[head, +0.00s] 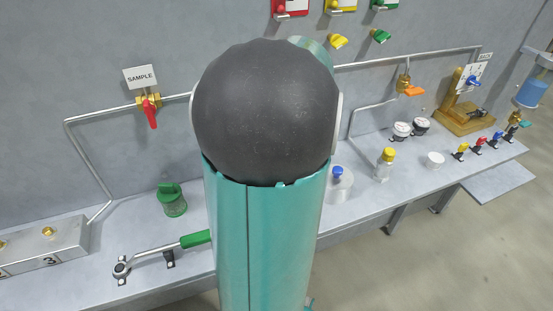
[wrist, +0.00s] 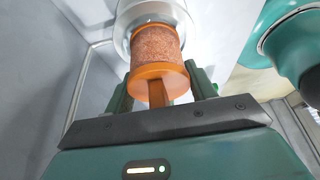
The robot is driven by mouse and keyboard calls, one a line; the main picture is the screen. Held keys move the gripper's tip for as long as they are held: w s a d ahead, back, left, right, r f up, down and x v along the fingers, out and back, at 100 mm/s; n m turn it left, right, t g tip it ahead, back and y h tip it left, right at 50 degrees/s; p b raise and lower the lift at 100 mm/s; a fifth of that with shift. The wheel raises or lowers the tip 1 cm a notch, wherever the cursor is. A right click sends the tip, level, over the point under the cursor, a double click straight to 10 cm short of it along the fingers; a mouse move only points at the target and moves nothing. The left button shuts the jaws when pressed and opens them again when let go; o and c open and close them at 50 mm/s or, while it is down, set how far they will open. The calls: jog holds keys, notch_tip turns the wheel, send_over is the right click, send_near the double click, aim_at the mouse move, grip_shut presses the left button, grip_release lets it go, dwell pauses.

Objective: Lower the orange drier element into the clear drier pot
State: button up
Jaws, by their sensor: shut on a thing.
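My gripper (wrist: 160,92) shows in the wrist view. Its dark green fingers are shut on the tab of the orange drier element (wrist: 158,48). The element has an orange end cap and a speckled, grainy orange body. Its far end meets a pale, see-through round rim, which looks like the clear drier pot (wrist: 122,28). The far end appears inside or against this rim; I cannot tell how deep. In the head view my arm hides the gripper and the element, and I cannot make out the pot there.
A long grey bench (head: 475,172) runs along the wall. It bears a green-handled wrench (head: 150,258), a green pot (head: 172,199), a blue-knobbed cylinder (head: 340,188) and a yellow-capped bottle (head: 384,165). A pipe with a red-handled sample valve (head: 150,112) runs along the wall.

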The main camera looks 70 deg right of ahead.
jog(key=shift+f, duration=0.5)
dwell(0.3)
jog(key=o, duration=1.1)
jog(key=v, duration=1.3)
jog(key=shift+d+r, duration=0.2)
jog(key=shift+r, duration=0.1)
